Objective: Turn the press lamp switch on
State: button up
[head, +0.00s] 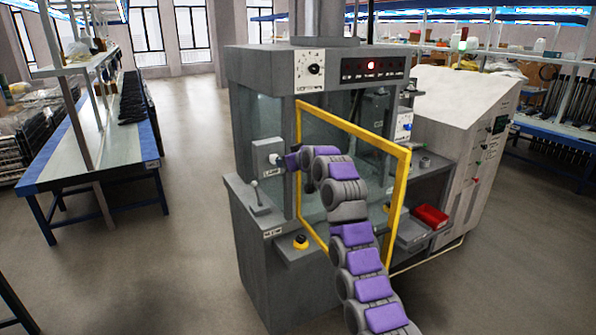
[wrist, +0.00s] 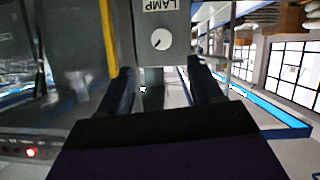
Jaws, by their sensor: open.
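The press (head: 262,110) is a tall grey cabinet with clear panels. Its lamp switch (head: 271,159) is on a small light-grey box on the left side, above a LAMP label. In the wrist view, the round white lamp switch (wrist: 160,39) with a dark pointer mark is on the grey box at the top, beside its LAMP label. My gripper (head: 279,160) is at the switch box in the head view, its tips hard to make out. In the wrist view, my gripper (wrist: 160,75) is open, its dark fingers apart and empty, with the switch between and beyond them. Contact is not visible.
A yellow frame (head: 352,127) stands at the press front, close to my arm. A lever (head: 257,192) and a yellow-based button (head: 300,242) are below the switch. A red lamp (head: 371,65) glows on the top panel. Floor (head: 150,270) to the left is clear.

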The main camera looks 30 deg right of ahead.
jog(key=shift+b+v, duration=0.95)
jog(key=shift+v, duration=1.9)
jog(key=shift+r, duration=0.1)
jog(key=w+a+f+g+h, duration=0.3)
jog(key=a+f+g, duration=0.3)
jog(key=a+f, duration=0.1)
jog(key=s+a+r+m+g, duration=0.1)
jog(key=s+a+m+g, duration=0.15)
jog(key=s, duration=1.05)
jog(key=s+a+m+g, duration=0.1)
jog(key=s+a+g, duration=0.2)
jog(key=s, duration=1.1)
jog(key=s+a+f+g+y, duration=0.1)
jog(key=s+a+f, duration=0.3)
jog(key=s, duration=0.7)
jog(key=s+a+f+n+g+y, duration=0.1)
jog(key=s+a+f, duration=0.3)
jog(key=s, duration=0.8)
jog(key=s+a+f+n+g+y, duration=0.1)
jog(key=s+a+f+g, duration=0.1)
jog(key=s+a+f, duration=0.2)
jog(key=s+a, duration=0.3)
jog(key=s, duration=0.4)
jog(key=shift+s+f, duration=0.15)
jog(key=shift+f, duration=0.25)
